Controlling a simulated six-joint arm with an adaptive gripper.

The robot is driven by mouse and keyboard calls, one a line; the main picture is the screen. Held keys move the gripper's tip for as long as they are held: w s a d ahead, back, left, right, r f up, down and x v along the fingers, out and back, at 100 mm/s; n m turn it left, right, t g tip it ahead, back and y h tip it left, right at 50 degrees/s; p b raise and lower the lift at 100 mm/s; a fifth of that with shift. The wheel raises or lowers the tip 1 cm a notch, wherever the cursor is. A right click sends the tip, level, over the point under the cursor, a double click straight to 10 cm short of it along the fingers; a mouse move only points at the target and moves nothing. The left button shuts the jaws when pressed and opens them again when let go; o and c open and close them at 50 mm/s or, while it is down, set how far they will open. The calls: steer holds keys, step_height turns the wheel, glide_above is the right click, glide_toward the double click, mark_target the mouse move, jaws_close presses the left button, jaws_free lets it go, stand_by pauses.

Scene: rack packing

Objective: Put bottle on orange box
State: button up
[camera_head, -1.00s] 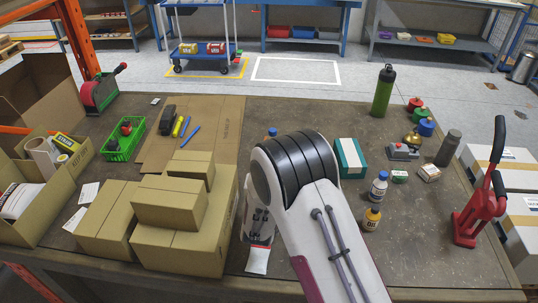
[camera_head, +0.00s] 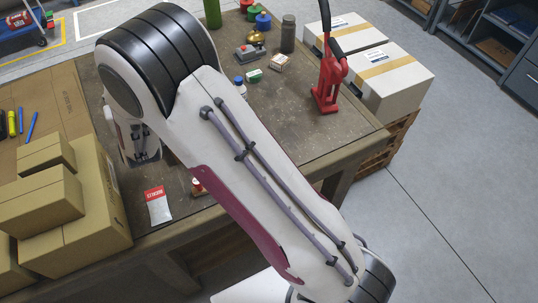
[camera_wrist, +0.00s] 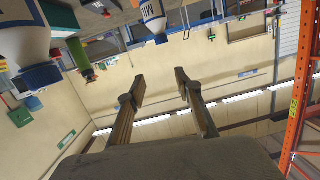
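Bottles of more than one kind show, and I cannot tell which one the task means. A small white bottle with a blue cap (camera_head: 240,84) stands on the table, partly hidden behind my arm. A tall green bottle (camera_head: 212,12) is cut off at the top edge. In the wrist view, a white bottle with a blue cap (camera_wrist: 152,20) and a larger white-and-blue one (camera_wrist: 25,40) appear upside down, apart from my fingers. My gripper (camera_wrist: 160,80) is open, with nothing between its fingers. No plainly orange box shows.
Stacked cardboard boxes (camera_head: 45,195) fill the table's left side. A red lever tool (camera_head: 326,80) stands near the right edge. White cartons with tan tape (camera_head: 395,75) sit beyond it. A red-and-white packet (camera_head: 158,204) lies near the front edge. Bare table (camera_head: 285,120) lies right of my arm.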

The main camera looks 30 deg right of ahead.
steer(key=s+d+r+g+y, duration=0.2)
steer(key=s+d+r+g, duration=0.3)
steer(key=s+d+r, duration=0.65)
steer(key=s+d+g+h, duration=0.1)
steer(key=s+d, duration=0.4)
steer(key=s, duration=1.1)
steer(key=s+d+f+g+h, duration=0.1)
steer(key=s+d+g, duration=0.3)
steer(key=s, duration=1.3)
steer(key=shift+s+d+g+h, duration=0.3)
steer(key=shift+d+h, duration=0.1)
steer(key=shift+d, duration=0.5)
